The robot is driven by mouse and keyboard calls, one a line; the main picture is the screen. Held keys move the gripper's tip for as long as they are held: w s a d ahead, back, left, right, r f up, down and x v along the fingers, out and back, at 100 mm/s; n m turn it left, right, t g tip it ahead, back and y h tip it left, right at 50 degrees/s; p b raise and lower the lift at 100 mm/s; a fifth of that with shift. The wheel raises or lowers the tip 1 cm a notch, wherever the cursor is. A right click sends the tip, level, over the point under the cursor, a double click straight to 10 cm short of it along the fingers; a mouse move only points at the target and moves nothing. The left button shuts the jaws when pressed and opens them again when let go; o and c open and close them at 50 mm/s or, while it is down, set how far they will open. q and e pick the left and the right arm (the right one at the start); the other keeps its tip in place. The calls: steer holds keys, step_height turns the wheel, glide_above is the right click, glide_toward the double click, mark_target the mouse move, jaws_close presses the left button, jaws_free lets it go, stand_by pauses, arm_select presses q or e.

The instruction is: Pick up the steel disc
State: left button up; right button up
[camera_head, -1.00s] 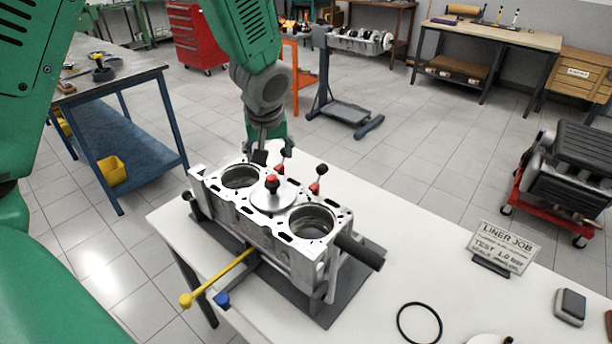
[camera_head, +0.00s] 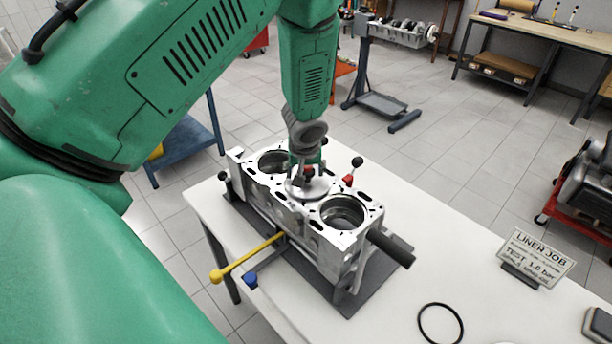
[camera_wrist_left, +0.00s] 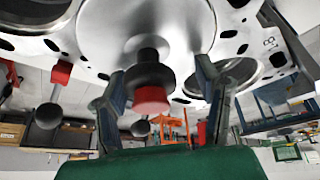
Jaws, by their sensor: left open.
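The steel disc (camera_head: 318,190) lies on top of the engine block (camera_head: 300,225), between two open bores. A dark knob with a red end stands at its centre. My left gripper (camera_head: 306,176) is over the disc in the head view and partly hides the knob. In the left wrist view my left gripper (camera_wrist_left: 163,95) is open, with one finger on each side of the red-ended knob (camera_wrist_left: 150,80) and visible gaps between. The disc (camera_wrist_left: 140,28) fills the top of that view. My right gripper is in neither view.
Red-and-black ball levers (camera_head: 352,170) stand at the block's far side, close to the gripper. A yellow-ended rod (camera_head: 245,258) and a dark bar (camera_head: 390,247) stick out of the block.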

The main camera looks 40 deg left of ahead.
arm_select(q)
steer(key=shift+w+f, duration=0.1)
steer(key=shift+f, duration=0.05)
steer(key=shift+d+r, duration=0.25)
steer(key=shift+d, duration=0.2)
steer(key=shift+d+r, duration=0.1)
steer(key=shift+d, duration=0.2)
jaws_close()
